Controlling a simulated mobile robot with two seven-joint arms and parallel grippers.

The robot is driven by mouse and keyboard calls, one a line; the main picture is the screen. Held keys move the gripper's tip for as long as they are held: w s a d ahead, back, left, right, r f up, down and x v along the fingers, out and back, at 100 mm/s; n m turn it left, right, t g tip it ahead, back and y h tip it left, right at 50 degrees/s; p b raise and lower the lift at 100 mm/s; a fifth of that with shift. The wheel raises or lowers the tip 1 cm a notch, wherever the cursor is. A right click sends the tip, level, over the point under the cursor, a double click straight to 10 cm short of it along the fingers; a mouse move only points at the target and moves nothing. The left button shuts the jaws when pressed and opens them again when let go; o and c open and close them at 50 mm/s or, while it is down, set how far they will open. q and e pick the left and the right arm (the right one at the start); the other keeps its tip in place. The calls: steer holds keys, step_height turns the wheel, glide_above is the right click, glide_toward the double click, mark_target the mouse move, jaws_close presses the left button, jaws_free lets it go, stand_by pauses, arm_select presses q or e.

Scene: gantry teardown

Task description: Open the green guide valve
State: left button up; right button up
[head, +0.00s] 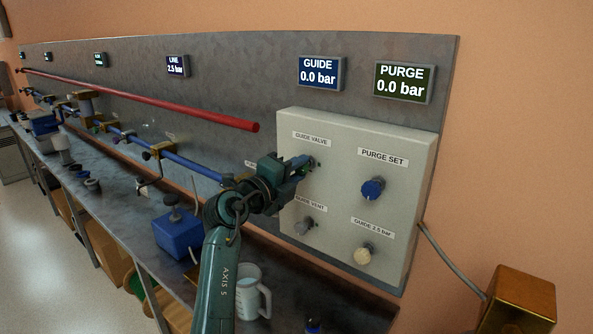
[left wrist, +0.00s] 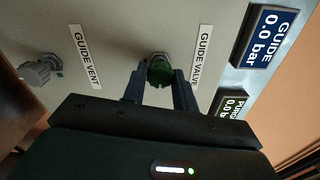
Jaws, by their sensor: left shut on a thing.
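The green guide valve knob (left wrist: 160,72) sits on the pale control panel (head: 400,215), beside its GUIDE VALVE label (head: 312,139). My left gripper (left wrist: 160,90) is shut on this knob, with one finger on each side of it in the left wrist view. In the head view my left gripper (head: 306,163) reaches the panel's upper left and mostly covers the knob. The guide display (head: 318,73) above it reads 0.0 bar. My right gripper is not in view.
A blue purge set knob (head: 372,189), a beige guide knob (head: 364,255) and a grey guide vent knob (head: 303,226) share the panel. A red pipe (head: 190,110) and a blue pipe (head: 185,160) run along the wall. A jug (head: 252,292) stands below my arm.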

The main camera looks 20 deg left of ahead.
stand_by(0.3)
arm_select(q)
steer(key=o, duration=1)
steer(key=shift+c, duration=0.2)
steer(key=b+v, duration=0.2)
steer(key=v, duration=1.1)
steer(key=shift+s, duration=0.1)
